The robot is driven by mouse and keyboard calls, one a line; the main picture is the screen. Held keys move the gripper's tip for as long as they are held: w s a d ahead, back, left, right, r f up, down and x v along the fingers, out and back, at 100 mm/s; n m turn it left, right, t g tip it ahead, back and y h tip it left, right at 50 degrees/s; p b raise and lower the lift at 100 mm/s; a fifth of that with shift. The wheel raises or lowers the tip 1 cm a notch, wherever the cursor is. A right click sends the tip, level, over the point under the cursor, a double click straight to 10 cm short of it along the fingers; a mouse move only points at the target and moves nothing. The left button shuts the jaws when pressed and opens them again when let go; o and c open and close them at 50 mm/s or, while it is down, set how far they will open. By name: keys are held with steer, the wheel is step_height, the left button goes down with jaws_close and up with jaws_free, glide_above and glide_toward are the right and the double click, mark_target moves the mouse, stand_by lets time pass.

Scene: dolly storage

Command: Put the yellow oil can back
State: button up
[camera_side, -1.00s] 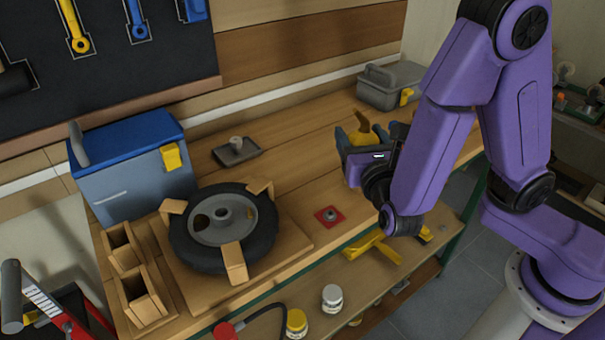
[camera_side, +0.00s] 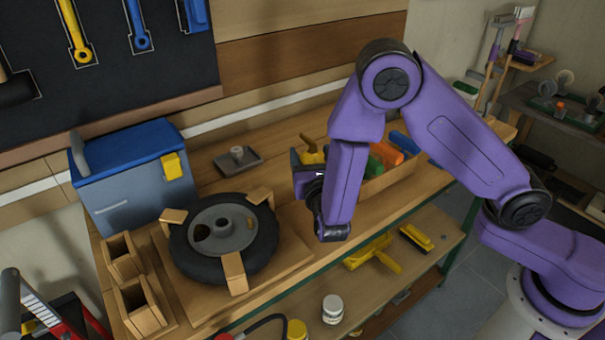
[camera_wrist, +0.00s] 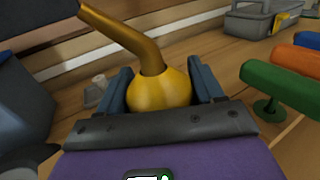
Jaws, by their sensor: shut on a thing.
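The yellow oil can (camera_wrist: 158,92) has a round body and a long bent spout pointing up and to the left in the wrist view. My gripper (camera_wrist: 162,84) is shut on its body, one blue-grey finger on each side. In the side view the can's yellow top (camera_side: 312,152) shows just above my gripper (camera_side: 304,166), over the middle of the bench. The can's underside is hidden, so I cannot tell its height above the bench.
A tire (camera_side: 257,250) on a wooden fixture and a blue-lidded box (camera_side: 135,180) stand left. A small grey tray (camera_side: 222,165) lies behind. Green (camera_wrist: 285,88), orange (camera_wrist: 302,60) and blue rollers stand right. A grey caddy (camera_wrist: 248,22) is at the back.

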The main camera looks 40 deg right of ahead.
mark_target(304, 163)
steer(key=shift+w+a+f, duration=0.15)
steer(key=shift+w+f, duration=0.35)
steer(key=shift+f, duration=0.15)
steer(key=shift+w+a+f, duration=0.15)
steer(key=shift+w+f, duration=0.35)
steer(key=shift+f, duration=0.1)
steer(key=shift+w+f, duration=0.15)
steer(key=shift+f, duration=1.55)
steer(key=shift+f, duration=0.15)
steer(key=o, duration=1.1)
steer(key=shift+o, duration=0.2)
